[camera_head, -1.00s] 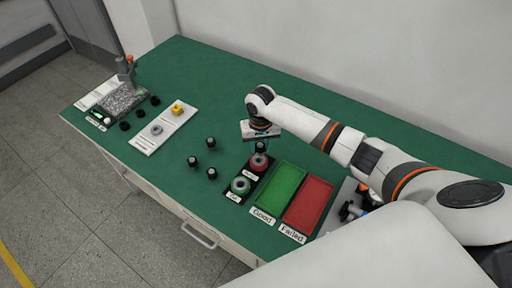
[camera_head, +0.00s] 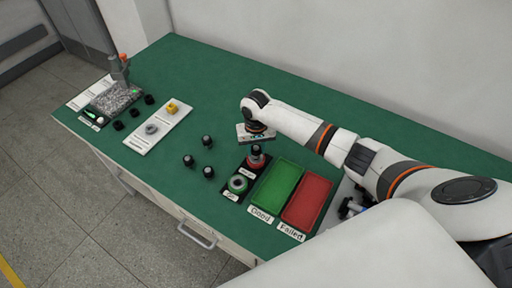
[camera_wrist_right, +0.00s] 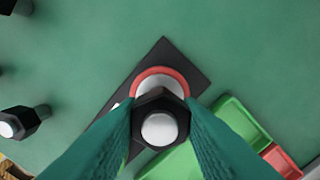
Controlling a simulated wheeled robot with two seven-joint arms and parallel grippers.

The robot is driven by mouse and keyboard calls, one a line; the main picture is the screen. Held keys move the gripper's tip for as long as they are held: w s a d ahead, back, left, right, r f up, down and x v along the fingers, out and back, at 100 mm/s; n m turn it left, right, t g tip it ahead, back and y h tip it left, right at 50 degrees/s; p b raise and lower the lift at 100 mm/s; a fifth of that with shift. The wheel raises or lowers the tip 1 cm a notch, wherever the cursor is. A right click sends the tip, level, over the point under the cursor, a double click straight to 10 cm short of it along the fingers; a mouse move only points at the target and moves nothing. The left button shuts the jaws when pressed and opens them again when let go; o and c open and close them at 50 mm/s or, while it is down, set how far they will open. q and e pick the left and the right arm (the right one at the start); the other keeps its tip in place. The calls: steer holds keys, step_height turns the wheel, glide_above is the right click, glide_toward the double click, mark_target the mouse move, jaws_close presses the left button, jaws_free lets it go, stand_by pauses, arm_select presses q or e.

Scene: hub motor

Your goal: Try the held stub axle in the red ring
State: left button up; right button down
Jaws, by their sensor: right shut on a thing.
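My right gripper (camera_head: 257,143) is shut on a stub axle (camera_head: 256,151), a black hex-headed piece with a silver end. In the right wrist view the axle (camera_wrist_right: 160,118) sits between two teal fingers. The red ring (camera_head: 258,164) is on a black base plate, just below the held axle in the head view. In the right wrist view the red ring (camera_wrist_right: 160,71) shows as an arc with a pale inside, partly covered by the axle. I cannot tell whether the axle touches or enters the ring. My left gripper is not in view.
A green "Good" tray (camera_head: 277,186) and a red "Failed" tray (camera_head: 308,201) stand to the right. Several loose axles (camera_head: 207,141) stand to the left. A white board (camera_head: 159,128) lies farther left.

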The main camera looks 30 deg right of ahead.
steer(key=p, duration=0.2)
steer(key=shift+p, duration=0.3)
stand_by(2.0)
steer(key=shift+f+b, duration=0.3)
steer(key=shift+f, duration=0.2)
stand_by(1.6)
steer(key=shift+r, duration=0.15)
steer(key=shift+r+p, duration=0.6)
steer(key=shift+p, duration=0.4)
